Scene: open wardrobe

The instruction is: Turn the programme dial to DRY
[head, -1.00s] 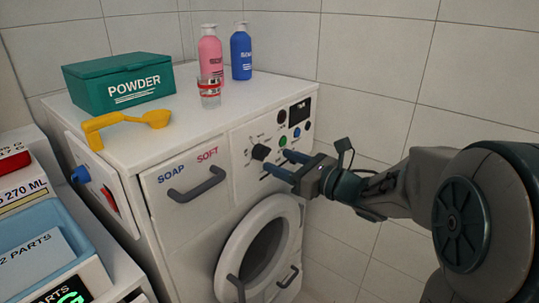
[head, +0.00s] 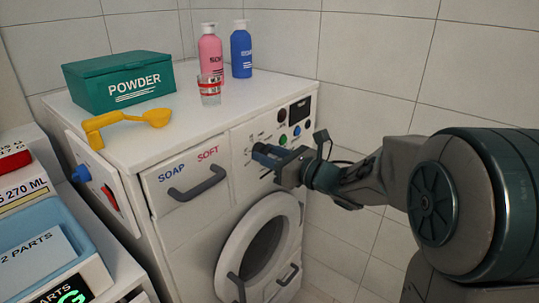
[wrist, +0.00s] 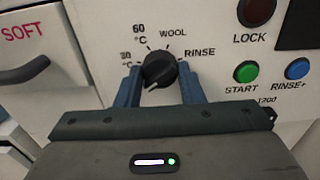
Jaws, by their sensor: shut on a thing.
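The programme dial (wrist: 158,68) is a round black knob on the white front panel. Its white mark points down and slightly left. Labels 30 °C, 60 °C, WOOL and RINSE show around its left, top and right; no DRY label is visible, and the panel below the dial is hidden by my gripper. My gripper (wrist: 161,80) has its two blue fingers on either side of the dial, shut on it. In the head view my gripper (head: 262,154) reaches the panel from the right and covers the dial.
Right of the dial are the LOCK button (wrist: 256,12), green START button (wrist: 246,72) and blue RINSE+ button (wrist: 297,69). A drawer handle (head: 198,185) sticks out to the left. The round door (head: 232,240) is below. Bottles, a cup and a powder box (head: 120,83) stand on top.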

